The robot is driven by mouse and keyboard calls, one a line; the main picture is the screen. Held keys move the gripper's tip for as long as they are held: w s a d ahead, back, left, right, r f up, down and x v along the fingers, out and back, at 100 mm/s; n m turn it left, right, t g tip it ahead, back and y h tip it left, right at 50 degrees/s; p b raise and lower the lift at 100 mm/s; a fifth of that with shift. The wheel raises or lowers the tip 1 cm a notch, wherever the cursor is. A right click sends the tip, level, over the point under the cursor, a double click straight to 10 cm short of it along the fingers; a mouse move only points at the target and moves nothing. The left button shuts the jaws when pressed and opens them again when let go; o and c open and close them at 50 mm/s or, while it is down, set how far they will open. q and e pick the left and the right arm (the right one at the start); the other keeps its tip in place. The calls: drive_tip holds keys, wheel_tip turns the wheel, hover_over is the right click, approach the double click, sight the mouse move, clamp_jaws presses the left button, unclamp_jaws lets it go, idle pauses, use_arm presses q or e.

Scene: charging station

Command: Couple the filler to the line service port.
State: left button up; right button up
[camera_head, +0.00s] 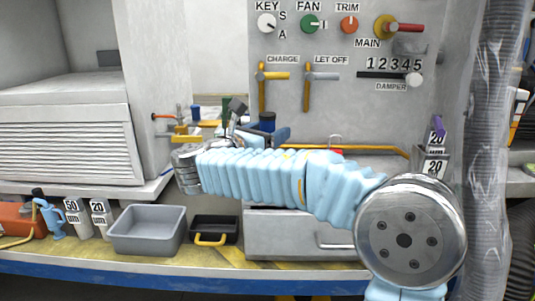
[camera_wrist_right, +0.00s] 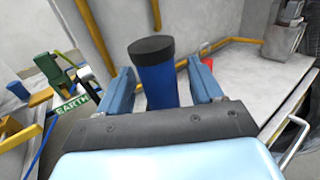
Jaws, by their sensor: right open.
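A blue cylinder with a black cap (camera_wrist_right: 153,75) stands upright between the fingers of my right gripper (camera_wrist_right: 160,80). I take it for the filler, but no label confirms this. The fingers are open, one on each side, with a visible gap on the left; contact on the right is hard to tell. In the head view the cylinder's top (camera_head: 266,121) shows behind my right arm, which hides most of the gripper (camera_head: 264,134). A brass-coloured fitting (camera_head: 185,134) is at the left; I cannot tell whether it is the line service port. My left gripper is out of view.
A panel (camera_head: 345,40) with knobs and CHARGE and LET OFF levers stands behind. A yellow pipe (camera_wrist_right: 240,41) runs behind the cylinder. A green item with an EARTH label (camera_wrist_right: 72,107) is left of the gripper. A grey bin (camera_head: 147,230) and black tray (camera_head: 214,229) sit lower down.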

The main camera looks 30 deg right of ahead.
drive_tip(key=shift+x, duration=0.85)
clamp_jaws()
